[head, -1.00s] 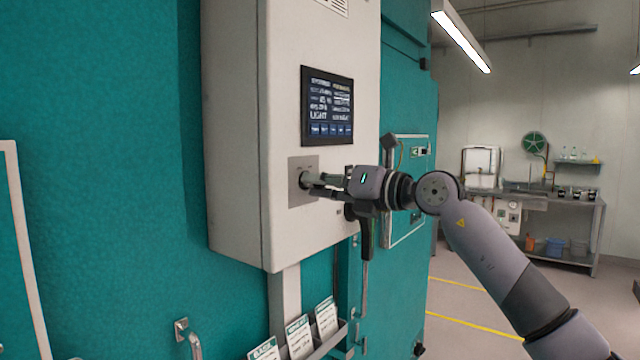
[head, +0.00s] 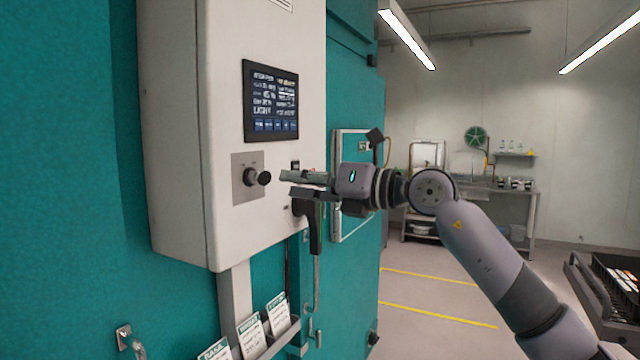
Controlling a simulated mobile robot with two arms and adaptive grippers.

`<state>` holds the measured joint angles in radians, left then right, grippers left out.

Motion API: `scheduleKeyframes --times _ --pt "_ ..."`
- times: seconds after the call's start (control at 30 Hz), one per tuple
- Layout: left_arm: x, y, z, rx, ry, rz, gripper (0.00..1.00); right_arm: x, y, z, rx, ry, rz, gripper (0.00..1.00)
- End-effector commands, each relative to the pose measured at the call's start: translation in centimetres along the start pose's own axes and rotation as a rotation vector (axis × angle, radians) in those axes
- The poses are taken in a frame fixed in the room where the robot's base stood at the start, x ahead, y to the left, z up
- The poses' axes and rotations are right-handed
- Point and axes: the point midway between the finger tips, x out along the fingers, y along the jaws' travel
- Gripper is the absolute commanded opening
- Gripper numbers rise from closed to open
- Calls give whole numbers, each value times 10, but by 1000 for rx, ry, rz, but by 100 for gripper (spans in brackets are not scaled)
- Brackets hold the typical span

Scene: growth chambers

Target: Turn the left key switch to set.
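The key switch (head: 257,177) is a black round knob on a grey square plate (head: 238,190), low on the front of the white control box. Small labels above it are too small to read, and I cannot tell which position it points to. My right gripper (head: 286,183) is just right of the knob, level with it and apart from it. Its two fingers point left with a gap between them; it looks open and empty. My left gripper is not in view.
The white control box (head: 170,130) carries a lit screen (head: 271,101) above the switch. A black handle (head: 316,228) hangs behind and below my gripper. A card holder with several cards (head: 277,314) is below. Open floor (head: 430,345) lies to the right.

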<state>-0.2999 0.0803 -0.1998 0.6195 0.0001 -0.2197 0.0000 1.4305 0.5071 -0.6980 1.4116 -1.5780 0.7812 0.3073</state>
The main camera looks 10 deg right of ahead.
Motion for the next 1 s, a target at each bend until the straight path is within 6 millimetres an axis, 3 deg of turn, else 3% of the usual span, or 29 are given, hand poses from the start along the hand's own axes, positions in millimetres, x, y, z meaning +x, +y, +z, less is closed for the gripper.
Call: scheduleKeyframes --times 0.1,0.3,0.73,0.87,1.0 --pt "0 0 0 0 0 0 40 -23 -1 0 0 1 -2 26" --pt "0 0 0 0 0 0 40 -43 -1 0 1 0 0 26" --pt "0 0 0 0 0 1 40 -44 -5 -4 22 1 6 26" --pt "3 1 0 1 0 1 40 -32 -37 -27 167 -11 42 26" --pt "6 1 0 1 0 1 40 -15 -108 -79 484 -75 91 26"
